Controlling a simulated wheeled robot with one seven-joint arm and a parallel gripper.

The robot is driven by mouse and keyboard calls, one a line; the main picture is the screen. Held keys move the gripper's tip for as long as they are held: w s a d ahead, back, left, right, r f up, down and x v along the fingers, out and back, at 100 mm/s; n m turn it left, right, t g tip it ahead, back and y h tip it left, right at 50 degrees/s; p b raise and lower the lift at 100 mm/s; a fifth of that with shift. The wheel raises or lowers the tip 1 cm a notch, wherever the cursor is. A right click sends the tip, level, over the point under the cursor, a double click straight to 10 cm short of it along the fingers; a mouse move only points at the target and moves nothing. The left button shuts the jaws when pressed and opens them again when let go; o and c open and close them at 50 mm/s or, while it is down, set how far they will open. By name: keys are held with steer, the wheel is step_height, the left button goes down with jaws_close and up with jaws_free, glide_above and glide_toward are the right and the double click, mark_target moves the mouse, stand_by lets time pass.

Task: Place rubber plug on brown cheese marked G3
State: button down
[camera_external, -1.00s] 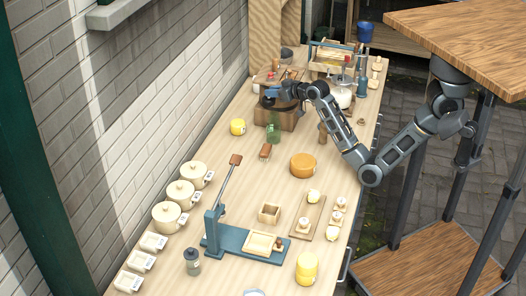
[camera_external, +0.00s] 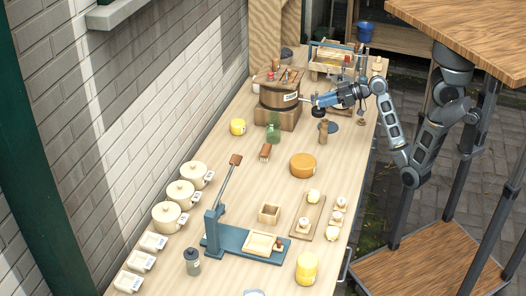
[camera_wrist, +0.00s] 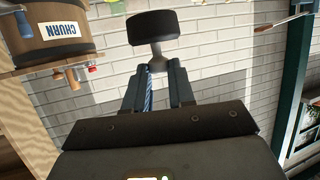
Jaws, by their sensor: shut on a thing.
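My gripper (camera_external: 317,101) is shut on the rubber plug (camera_external: 319,112), a black round piece, held in the air right of the churn barrel. In the wrist view the black plug (camera_wrist: 154,27) shows beyond my gripper (camera_wrist: 160,76), with a grey stem between the fingers. An orange-brown cheese wheel (camera_external: 303,166) sits in the middle of the table, nearer the camera than my gripper and apart from the plug. No G3 mark can be read on it. Yellow cheeses stand at the left (camera_external: 238,127) and at the front (camera_external: 307,268).
The churn barrel (camera_external: 279,94) stands on a wooden block, also in the wrist view (camera_wrist: 50,35). A brown cylinder (camera_external: 323,133), a dark disc (camera_external: 334,127) and a green bottle (camera_external: 273,128) are near my gripper. A blue lever press (camera_external: 222,239) stands in front.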

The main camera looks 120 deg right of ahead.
mark_target(320, 109)
step_height(320, 109, down, 3)
steer(key=shift+r, duration=0.2)
steer(key=shift+w+a+f, duration=0.15)
steer(key=shift+w+f, duration=0.1)
steer(key=shift+f, duration=0.05)
steer(key=shift+w+a+f, duration=1)
steer(key=shift+w+f, duration=0.55)
steer(key=shift+f, duration=0.2)
steer(key=shift+w+a+f, duration=1.05)
steer(key=shift+w+f, duration=0.5)
steer(key=shift+f, duration=0.25)
steer(key=shift+w+a+f, duration=1)
steer(key=shift+w+f, duration=0.55)
steer(key=shift+f, duration=0.2)
steer(key=shift+f, duration=0.1)
steer(key=c, duration=1)
jaws_free()
steer(key=shift+o, duration=0.2)
